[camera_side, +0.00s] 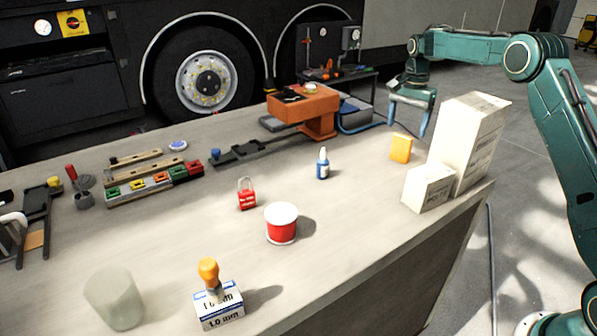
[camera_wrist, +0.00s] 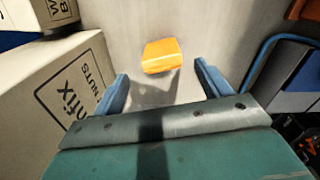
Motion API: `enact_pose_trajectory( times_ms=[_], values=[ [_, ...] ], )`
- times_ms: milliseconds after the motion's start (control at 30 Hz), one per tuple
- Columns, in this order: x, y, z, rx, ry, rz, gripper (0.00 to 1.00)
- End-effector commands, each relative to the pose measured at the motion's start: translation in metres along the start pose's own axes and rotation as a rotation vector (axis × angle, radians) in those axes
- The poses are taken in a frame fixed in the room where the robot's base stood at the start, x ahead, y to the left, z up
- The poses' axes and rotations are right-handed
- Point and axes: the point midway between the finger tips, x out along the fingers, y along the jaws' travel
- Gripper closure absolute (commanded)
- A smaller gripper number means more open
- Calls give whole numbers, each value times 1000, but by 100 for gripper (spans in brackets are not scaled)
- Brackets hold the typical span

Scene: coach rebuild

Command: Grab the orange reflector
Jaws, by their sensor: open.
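The orange reflector (camera_side: 400,148) is a small orange block standing on the bench near its right end, left of the white boxes. It also shows in the wrist view (camera_wrist: 162,55), at the upper middle, ahead of my fingertips and roughly between their lines. My gripper (camera_side: 408,118) is open, with its two blue fingers apart and nothing between them. In the side view it is above and behind the reflector, and the fingers appear apart from it. In the wrist view the open fingers (camera_wrist: 160,78) point toward the reflector.
White cardboard boxes (camera_side: 468,140) stand close to the right of the reflector and near my left finger in the wrist view. An orange vise-like block (camera_side: 304,104) and a blue hose (camera_side: 352,128) lie to the left. A small blue bottle (camera_side: 323,165) stands on the bench (camera_side: 350,215).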

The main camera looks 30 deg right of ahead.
Motion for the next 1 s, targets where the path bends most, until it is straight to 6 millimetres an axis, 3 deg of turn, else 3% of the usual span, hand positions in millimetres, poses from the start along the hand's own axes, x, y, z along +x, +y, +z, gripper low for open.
enact_pose_trajectory(
  times_ms=[200, 633, 1000],
  values=[
    [23, 0, 0, 0, -1, 2, 24],
    [34, -1, 0, 0, -1, 1, 24],
    [73, -3, 0, 0, -1, 1, 24]
  ],
)
